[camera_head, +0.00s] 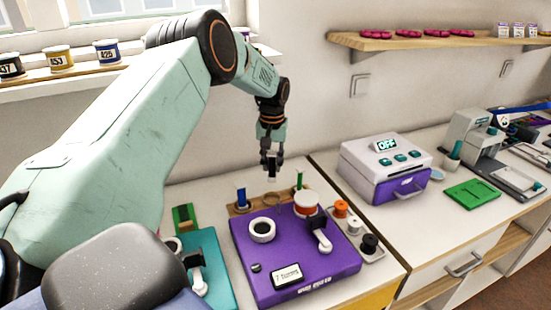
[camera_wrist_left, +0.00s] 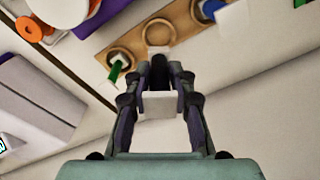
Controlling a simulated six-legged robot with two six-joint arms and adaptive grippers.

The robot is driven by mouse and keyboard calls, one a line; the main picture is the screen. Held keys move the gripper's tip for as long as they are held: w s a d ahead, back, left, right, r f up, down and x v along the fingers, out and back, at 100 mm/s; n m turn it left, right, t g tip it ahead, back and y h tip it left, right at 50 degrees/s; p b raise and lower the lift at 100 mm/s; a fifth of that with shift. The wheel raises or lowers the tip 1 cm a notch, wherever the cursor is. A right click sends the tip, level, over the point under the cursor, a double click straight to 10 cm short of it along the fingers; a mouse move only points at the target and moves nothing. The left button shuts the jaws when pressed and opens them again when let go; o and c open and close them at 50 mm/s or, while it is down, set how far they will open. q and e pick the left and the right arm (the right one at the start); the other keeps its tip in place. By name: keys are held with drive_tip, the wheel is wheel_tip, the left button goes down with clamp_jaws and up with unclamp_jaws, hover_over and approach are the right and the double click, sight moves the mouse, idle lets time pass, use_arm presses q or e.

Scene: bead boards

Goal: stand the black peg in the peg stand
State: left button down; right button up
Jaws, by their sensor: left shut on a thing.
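My left gripper (camera_head: 271,165) is shut on the black peg (camera_head: 272,172), holding it upright in the air above the back of the bench. The black peg (camera_wrist_left: 158,72) also shows between the fingers in the wrist view, with a pale block-like part (camera_wrist_left: 160,105) nearer the camera. The peg stand (camera_head: 234,211) is a wooden strip behind the purple box. It carries a blue peg (camera_head: 241,196) at its left and a green peg (camera_head: 299,180) at its right. Its middle ring (camera_wrist_left: 146,35) looks empty. My right gripper is out of view.
A purple box (camera_head: 248,262) with a white ring and an orange-white spool stands in front of the stand. A grey-purple machine (camera_head: 372,160) stands further right, against the wall.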

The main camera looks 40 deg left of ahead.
sight(271, 176)
use_arm(q)
drive_tip(key=shift+s+a+r, duration=0.1)
drive_tip(key=shift+s+a, duration=0.05)
drive_tip(key=shift+d+f+b, duration=0.2)
drive_tip(key=shift+f+b, duration=0.5)
wheel_tip(271, 176, down, 3)
drive_tip(key=b, duration=0.3)
drive_tip(key=shift+a+f, duration=0.15)
drive_tip(key=shift+f, duration=0.05)
drive_tip(key=shift+f+b, duration=0.55)
drive_tip(key=shift+b, duration=0.2)
drive_tip(key=shift+r, duration=0.1)
drive_tip(key=shift+f, duration=0.65)
